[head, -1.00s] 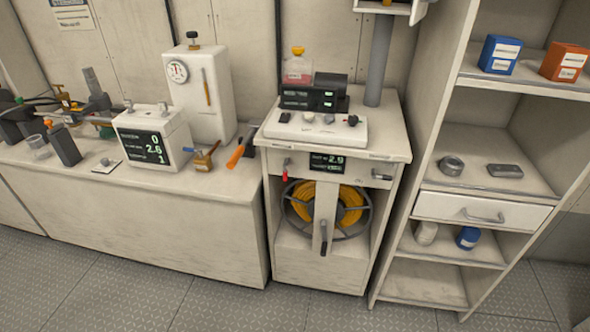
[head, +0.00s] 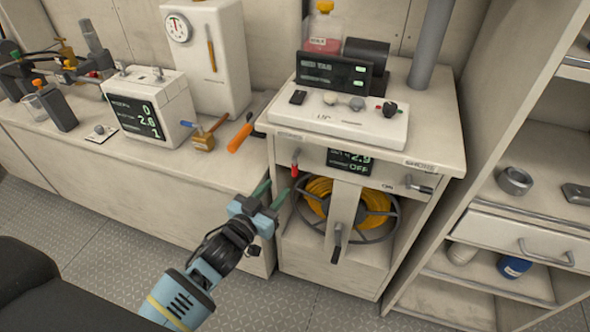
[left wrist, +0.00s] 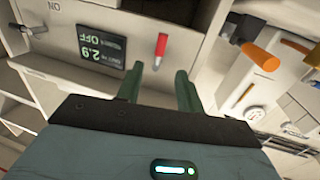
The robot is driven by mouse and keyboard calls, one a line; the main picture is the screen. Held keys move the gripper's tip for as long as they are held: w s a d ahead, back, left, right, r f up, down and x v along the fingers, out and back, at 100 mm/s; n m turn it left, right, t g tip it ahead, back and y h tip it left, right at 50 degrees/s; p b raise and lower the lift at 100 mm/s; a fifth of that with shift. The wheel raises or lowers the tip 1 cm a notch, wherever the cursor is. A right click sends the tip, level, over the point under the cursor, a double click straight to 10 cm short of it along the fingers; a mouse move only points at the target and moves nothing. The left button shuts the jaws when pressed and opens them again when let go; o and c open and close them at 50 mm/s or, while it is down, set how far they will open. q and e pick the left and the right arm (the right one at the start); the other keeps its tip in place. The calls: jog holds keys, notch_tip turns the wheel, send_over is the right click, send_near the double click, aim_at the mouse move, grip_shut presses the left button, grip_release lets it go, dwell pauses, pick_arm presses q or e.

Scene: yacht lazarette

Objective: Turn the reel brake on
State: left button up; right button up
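The hose reel (head: 372,208), wound with yellow hose, sits in a white cabinet. Above it a small display (head: 349,161) reads 2.9 and OFF. A red-handled lever (head: 294,163) is left of the display and a grey-handled lever (head: 419,186), near an ON label, is right of it. I cannot tell which one is the brake. A dark crank handle (head: 337,241) hangs before the reel. My left gripper (head: 271,193) is open and empty, just below and left of the red lever. In the left wrist view the red lever (left wrist: 160,46) is beyond the fingertips, apart from them. My right gripper is not in view.
A console with knobs (head: 338,117) tops the cabinet. At left, a bench (head: 150,196) carries a display box (head: 150,108), a gauge unit (head: 205,55) and an orange-handled tool (head: 240,137). Shelves (head: 520,195) stand at right. The floor in front is clear.

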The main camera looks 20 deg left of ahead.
aim_at(293, 169)
pick_arm(q)
jog(key=shift+x, duration=3.9)
grip_shut()
